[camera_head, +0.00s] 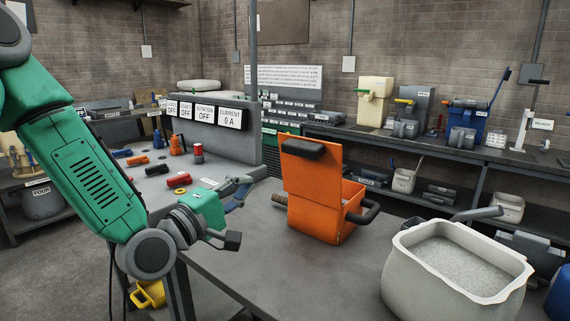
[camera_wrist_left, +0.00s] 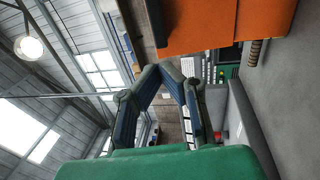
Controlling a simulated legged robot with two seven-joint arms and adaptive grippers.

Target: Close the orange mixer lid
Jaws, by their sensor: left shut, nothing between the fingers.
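The orange mixer (camera_head: 318,217) stands on the grey table, with a dark side handle and a ribbed rod at its left. Its orange lid (camera_head: 312,175) is open, standing upright, with a black grip (camera_head: 303,149) near its top. The lid also shows close by at the top of the left wrist view (camera_wrist_left: 195,28). My left gripper (camera_head: 258,176) is just left of the lid, apart from it, with its fingers pointing towards it. It is shut and empty; its fingertips meet in the left wrist view (camera_wrist_left: 160,72). My right gripper is not in view.
A pale tub of grey material (camera_head: 455,260) stands on the table at front right, with a grey handle behind it. A control panel with white signs (camera_head: 205,115) and small coloured parts lie behind my left arm. The table between mixer and tub is clear.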

